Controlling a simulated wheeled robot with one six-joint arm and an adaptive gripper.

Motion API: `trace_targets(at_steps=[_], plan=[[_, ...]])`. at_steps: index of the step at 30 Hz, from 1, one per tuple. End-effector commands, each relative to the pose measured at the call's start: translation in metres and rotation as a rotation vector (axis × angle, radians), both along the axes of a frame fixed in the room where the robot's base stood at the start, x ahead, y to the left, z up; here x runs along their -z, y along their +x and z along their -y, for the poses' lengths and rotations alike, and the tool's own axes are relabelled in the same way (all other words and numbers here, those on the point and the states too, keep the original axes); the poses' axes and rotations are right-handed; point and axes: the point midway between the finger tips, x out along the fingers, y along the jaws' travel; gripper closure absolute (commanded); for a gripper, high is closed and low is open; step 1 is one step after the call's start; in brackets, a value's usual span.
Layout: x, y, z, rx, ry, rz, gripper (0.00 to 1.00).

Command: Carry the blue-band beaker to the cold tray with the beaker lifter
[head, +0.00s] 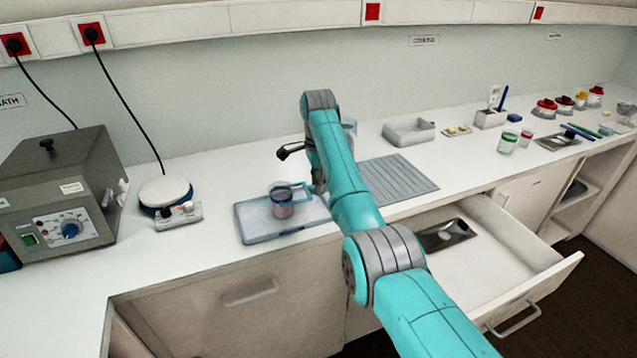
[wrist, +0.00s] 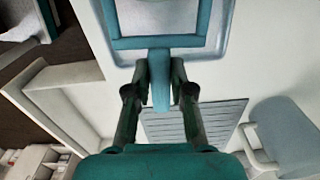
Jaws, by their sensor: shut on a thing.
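My gripper (wrist: 160,88) is shut on the teal handle of the beaker lifter (wrist: 160,43), whose square frame extends ahead of the fingers. In the head view my arm mostly hides the gripper. A glass beaker (head: 282,209) with pinkish contents and a dark band near its top is at the lifter's end, over a blue-grey tray (head: 254,233). Whether it touches the tray is unclear. The tray also shows under the lifter in the wrist view (wrist: 110,31). The beaker is not clearly seen in the wrist view.
A grey ribbed mat (head: 410,178) lies right of the arm. A pale jug (wrist: 285,135) stands beyond it. An open drawer (head: 490,262) juts out below. A heating box (head: 62,190) and a round hotplate (head: 165,190) stand left. A green-marked beaker (head: 507,142) stands right.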

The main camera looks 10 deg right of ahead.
Motion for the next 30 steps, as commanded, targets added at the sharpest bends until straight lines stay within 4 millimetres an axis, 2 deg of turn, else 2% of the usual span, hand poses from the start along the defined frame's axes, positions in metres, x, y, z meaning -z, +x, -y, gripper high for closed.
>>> trace_targets(at_steps=[14,30], plan=[[0.000,0.000,0.002,0.000,0.000,0.000,1.00],[0.000,0.002,0.013,0.000,0.000,0.000,1.00]])
